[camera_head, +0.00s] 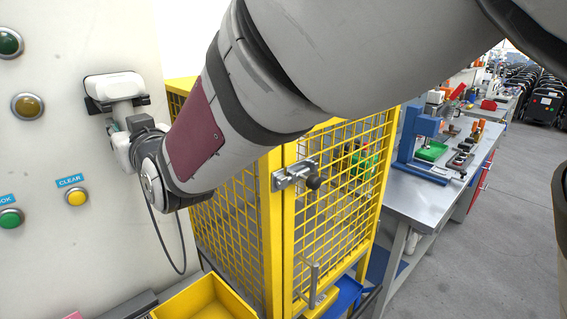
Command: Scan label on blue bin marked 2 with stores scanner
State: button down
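A white scanner (114,86) sits in a dark holder on the pale wall panel at the left, and a cable hangs below it. My gripper (122,128) is at the end of my arm, right at the scanner's lower part. Its fingers are small and partly hidden by the wrist, so I cannot tell whether they are closed on the scanner. A blue bin (346,296) shows in part low behind the yellow cage; no number or label on it can be read.
A yellow mesh cage (272,230) with a latch (296,176) stands close to the right of my wrist. A yellow bin (205,300) is below. Buttons, including a yellow one (76,197), are on the panel. A grey workbench (425,200) stands at the right, with open floor beyond.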

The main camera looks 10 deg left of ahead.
jog(key=shift+r, duration=0.1)
jog(key=shift+r, duration=0.6)
jog(key=p+v, duration=0.1)
jog(key=v, duration=1.1)
dwell(0.4)
jog(key=shift+d, duration=0.1)
